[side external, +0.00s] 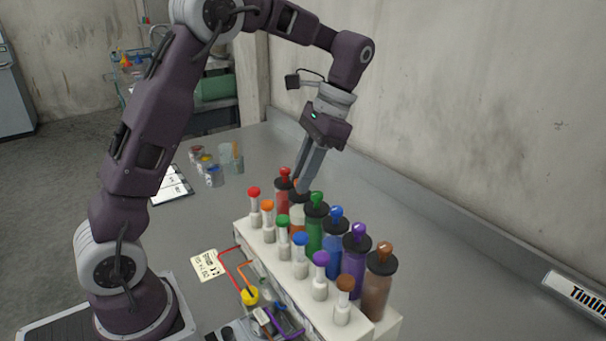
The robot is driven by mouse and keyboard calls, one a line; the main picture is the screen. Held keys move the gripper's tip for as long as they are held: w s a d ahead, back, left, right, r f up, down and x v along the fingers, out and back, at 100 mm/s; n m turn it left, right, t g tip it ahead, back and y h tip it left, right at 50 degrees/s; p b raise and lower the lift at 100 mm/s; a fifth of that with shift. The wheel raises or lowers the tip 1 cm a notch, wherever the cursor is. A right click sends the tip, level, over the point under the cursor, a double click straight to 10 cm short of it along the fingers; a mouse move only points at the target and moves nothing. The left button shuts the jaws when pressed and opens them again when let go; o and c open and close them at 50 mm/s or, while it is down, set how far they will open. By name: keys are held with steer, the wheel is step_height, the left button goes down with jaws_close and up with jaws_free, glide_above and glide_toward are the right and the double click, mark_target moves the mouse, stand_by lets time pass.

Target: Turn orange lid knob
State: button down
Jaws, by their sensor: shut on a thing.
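The orange jar (296,216) stands second from the far end of the back row in the rack, between the red jar (283,197) and the green jar (315,236). Its body looks pale with some orange. My gripper (302,186) reaches down onto its lid from above, fingers pointing down and slightly left. It is shut on the orange lid knob, which the fingers mostly hide. The knob's turned angle cannot be made out.
The pale rack (313,320) also holds a front row of small vials with coloured tops, including an orange-topped vial (267,212). Paint cups (213,174) stand farther back on the grey bench. A wall runs along the right.

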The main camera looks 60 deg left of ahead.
steer(key=shift+a+n+h, duration=0.15)
steer(key=shift+n+h, duration=0.65)
steer(key=shift+n, duration=1.4)
steer(key=c, duration=1.3)
jaws_free()
steer(key=shift+v, duration=3.55)
